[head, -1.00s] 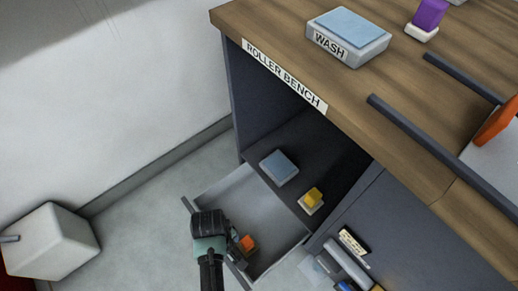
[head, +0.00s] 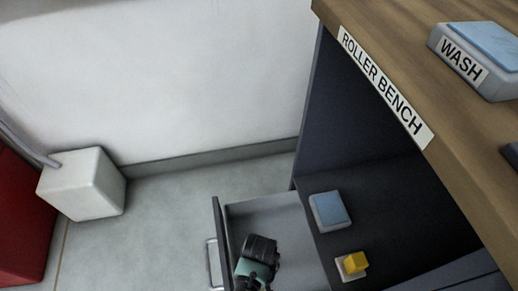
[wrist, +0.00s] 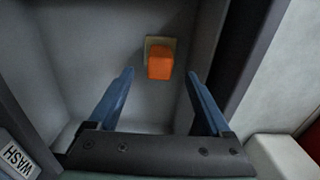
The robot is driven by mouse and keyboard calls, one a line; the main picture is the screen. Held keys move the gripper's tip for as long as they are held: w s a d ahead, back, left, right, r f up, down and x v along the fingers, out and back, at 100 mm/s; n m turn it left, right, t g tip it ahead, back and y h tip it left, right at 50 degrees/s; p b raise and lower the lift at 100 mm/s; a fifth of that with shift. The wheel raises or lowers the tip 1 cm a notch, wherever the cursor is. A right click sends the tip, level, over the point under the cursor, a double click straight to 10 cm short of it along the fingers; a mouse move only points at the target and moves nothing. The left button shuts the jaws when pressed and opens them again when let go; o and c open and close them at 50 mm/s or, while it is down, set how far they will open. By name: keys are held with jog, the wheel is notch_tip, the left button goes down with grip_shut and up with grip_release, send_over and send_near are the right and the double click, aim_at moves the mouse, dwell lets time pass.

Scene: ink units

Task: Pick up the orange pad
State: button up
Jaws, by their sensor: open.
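The orange pad (wrist: 160,66) is a small orange block on a pale square base, lying on the floor of the open grey drawer (head: 285,222). It shows in the wrist view between and beyond my fingertips. In the head view the pad is hidden. My gripper (wrist: 162,80) is open and empty, its two blue fingers spread either side of the pad's line, apart from it. In the head view the black and teal wrist (head: 256,262) is over the drawer.
A blue pad (head: 330,211) and a yellow block (head: 355,262) sit on the dark shelf right of the drawer. The ROLLER BENCH top (head: 400,60) overhangs the shelf. A WASH block (head: 472,58) is on top. A white box (head: 82,184) stands on the floor at left.

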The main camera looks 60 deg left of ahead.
notch_tip(320, 180, down, 4)
jog(key=shift+f+b, duration=0.2)
jog(key=shift+b, duration=0.85)
jog(key=f+b, duration=0.4)
jog(key=f, duration=0.1)
jog(key=shift+w+a+f+b, duration=0.15)
jog(key=shift+a+b, duration=0.1)
jog(key=shift+b, duration=0.15)
grip_shut()
